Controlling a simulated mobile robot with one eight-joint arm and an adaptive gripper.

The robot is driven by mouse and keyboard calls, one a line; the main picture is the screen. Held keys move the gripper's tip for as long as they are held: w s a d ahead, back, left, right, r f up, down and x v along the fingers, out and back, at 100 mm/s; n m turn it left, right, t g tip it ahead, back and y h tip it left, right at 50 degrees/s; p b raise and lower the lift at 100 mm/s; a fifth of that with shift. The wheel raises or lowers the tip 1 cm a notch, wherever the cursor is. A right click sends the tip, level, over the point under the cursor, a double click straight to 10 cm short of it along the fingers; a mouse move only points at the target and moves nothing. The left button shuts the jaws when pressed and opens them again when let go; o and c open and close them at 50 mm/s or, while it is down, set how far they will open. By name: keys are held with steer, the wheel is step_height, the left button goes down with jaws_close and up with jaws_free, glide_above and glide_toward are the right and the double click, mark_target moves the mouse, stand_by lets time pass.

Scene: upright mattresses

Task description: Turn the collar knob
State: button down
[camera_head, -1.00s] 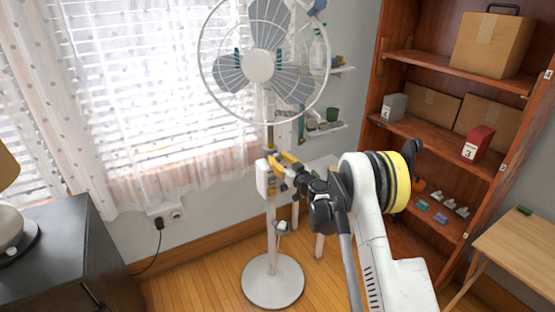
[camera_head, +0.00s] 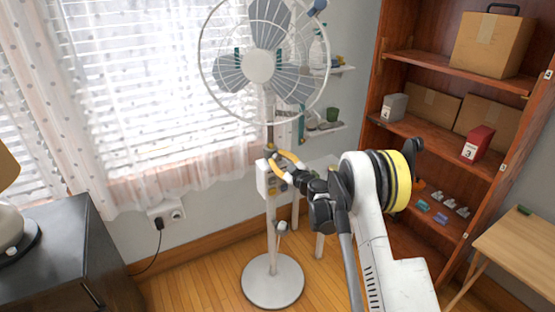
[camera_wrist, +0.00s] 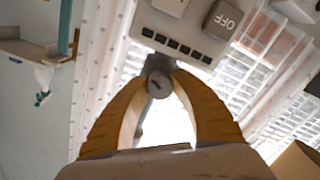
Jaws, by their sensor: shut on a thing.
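A white pedestal fan (camera_head: 257,68) stands on a round base (camera_head: 272,281) in front of the window. Its collar knob (camera_wrist: 159,86), a small grey round piece with a dark mark on its face, sits between my yellow fingertips in the wrist view. My gripper (camera_head: 270,153) reaches the fan's pole from the right, and its fingers are shut on the knob (camera_wrist: 160,80). In the head view the fingertips largely hide the knob. The fan's white control box (camera_head: 265,178) is just below; its OFF button (camera_wrist: 223,20) shows in the wrist view.
A red-brown shelf unit (camera_head: 440,62) with boxes stands at the right, a wooden table (camera_head: 520,252) in front of it. A dark cabinet (camera_head: 62,250) with a lamp is at the left. Small wall shelves (camera_head: 325,129) hang behind the fan. Wood floor is open around the base.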

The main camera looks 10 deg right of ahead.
steer(key=shift+n, duration=0.5)
steer(key=c, duration=1.1)
jaws_free()
steer(key=shift+o, duration=0.2)
